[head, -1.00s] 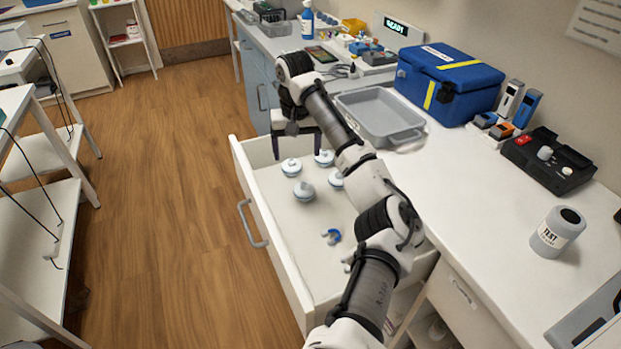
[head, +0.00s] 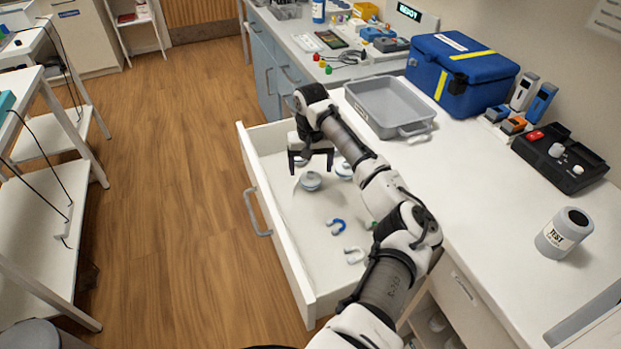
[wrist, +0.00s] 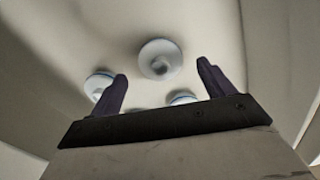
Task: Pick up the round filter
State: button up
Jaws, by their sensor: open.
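Several round white filters with blue-grey rims lie in the open drawer (head: 285,228). In the head view, one round filter (head: 311,181) is just below my gripper (head: 311,168), and another round filter (head: 344,171) is to its right. A further one is mostly hidden behind the gripper. In the wrist view, my gripper (wrist: 162,71) is open and empty. One filter (wrist: 160,60) appears between and beyond the fingertips. Another filter (wrist: 98,86) is by the left finger, and one (wrist: 182,97) is partly hidden by the gripper's palm. I see no contact.
A blue U-shaped piece (head: 337,226) and a white one (head: 354,255) lie nearer in the drawer. The drawer's front wall (head: 268,210) rises on the left. On the counter stand a grey tray (head: 388,105), a blue box (head: 460,75) and a labelled jar (head: 564,233).

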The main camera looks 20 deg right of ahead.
aim_at(310, 173)
jog(key=shift+f, duration=1.7)
jog(key=c, duration=1.1)
jog(key=shift+o, duration=0.2)
jog(key=shift+r, duration=0.15)
